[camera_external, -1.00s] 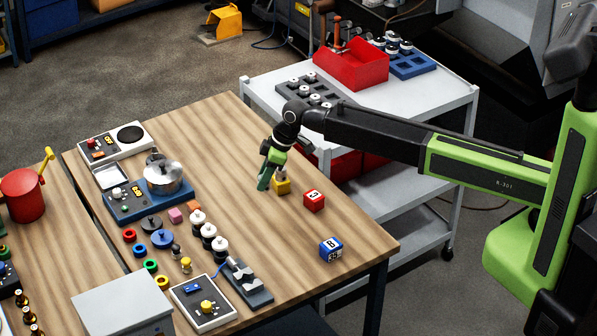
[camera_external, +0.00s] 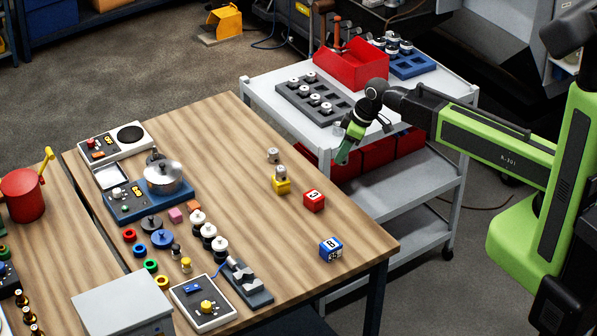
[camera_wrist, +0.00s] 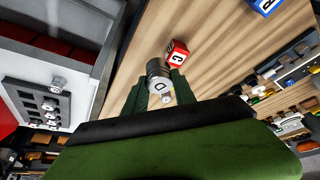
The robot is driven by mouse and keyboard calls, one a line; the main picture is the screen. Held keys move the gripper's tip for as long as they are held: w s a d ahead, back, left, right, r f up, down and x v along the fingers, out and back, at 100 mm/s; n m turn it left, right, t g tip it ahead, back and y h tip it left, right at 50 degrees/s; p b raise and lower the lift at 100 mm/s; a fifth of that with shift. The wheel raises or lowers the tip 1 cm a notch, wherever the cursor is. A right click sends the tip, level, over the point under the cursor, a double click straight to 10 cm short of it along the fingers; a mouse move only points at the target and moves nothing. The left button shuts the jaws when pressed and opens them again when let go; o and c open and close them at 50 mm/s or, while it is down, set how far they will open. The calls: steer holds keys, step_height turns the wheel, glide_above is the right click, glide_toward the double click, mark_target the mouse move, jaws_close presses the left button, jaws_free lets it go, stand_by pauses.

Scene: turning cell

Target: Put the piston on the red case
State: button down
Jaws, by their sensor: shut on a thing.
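My gripper (camera_external: 341,160) is raised to the right of the table's edge, its green fingers angled down in the external view. In the wrist view its fingers (camera_wrist: 160,88) are closed around a grey metal piston (camera_wrist: 158,74) whose pale end face bears a dark letter. The fingers mostly hide this piston in the external view. The red case (camera_external: 314,201) is a small cube with a light mark, standing on the table below and left of my gripper; it also shows beyond the piston in the wrist view (camera_wrist: 177,52). The piston is apart from it.
A yellow case (camera_external: 281,186) with a grey part on top and a small loose grey part (camera_external: 272,155) are near the red case. A blue case (camera_external: 331,248) stands further front. The white cart (camera_external: 340,133) holds a grey tray (camera_external: 293,101) and a red bin (camera_external: 350,72).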

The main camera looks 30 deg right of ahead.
steer(key=w+d, duration=0.1)
steer(key=d, duration=0.3)
steer(key=b, duration=0.7)
glide_toward(308, 194)
steer(key=shift+w+a+f+m, duration=0.15)
steer(key=shift+w+f, duration=0.1)
steer(key=shift+w, duration=0.15)
steer(key=shift+w+a+f+m, duration=0.15)
steer(key=shift+w+a+f, duration=0.1)
steer(key=shift+w, duration=0.1)
steer(key=shift+a, duration=0.35)
step_height(308, 194, down, 4)
steer(key=b, duration=0.4)
steer(key=shift+f, duration=0.2)
steer(key=shift+d+r, duration=0.1)
steer(key=shift+r, duration=0.1)
steer(key=shift+f, duration=0.1)
steer(key=c, duration=1)
jaws_free()
